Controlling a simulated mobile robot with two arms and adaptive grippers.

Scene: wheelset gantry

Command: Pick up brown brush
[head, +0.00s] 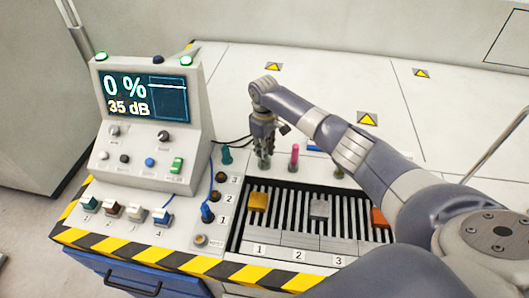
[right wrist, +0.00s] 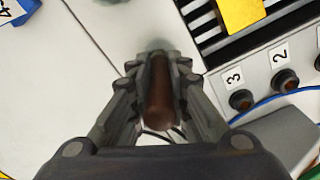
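The brown brush (right wrist: 158,95) shows in the right wrist view as an upright brown handle, seen from above. My right gripper (right wrist: 159,85) has its fingers close on both sides of the handle and appears shut on it. In the head view my right gripper (head: 263,155) points down at the back edge of the slotted panel, between a teal brush (head: 226,154) and a pink one (head: 294,157). There the gripper hides the brown brush. Whether the brush is clear of the surface cannot be told. My left gripper is not in view.
A console with a screen (head: 145,95) stands left of the gripper. The slotted panel (head: 285,211) carries yellow (head: 257,202), grey (head: 320,209) and orange (head: 379,217) blocks. A greenish brush (head: 339,172) stands near my right forearm. Coloured switches line the left front.

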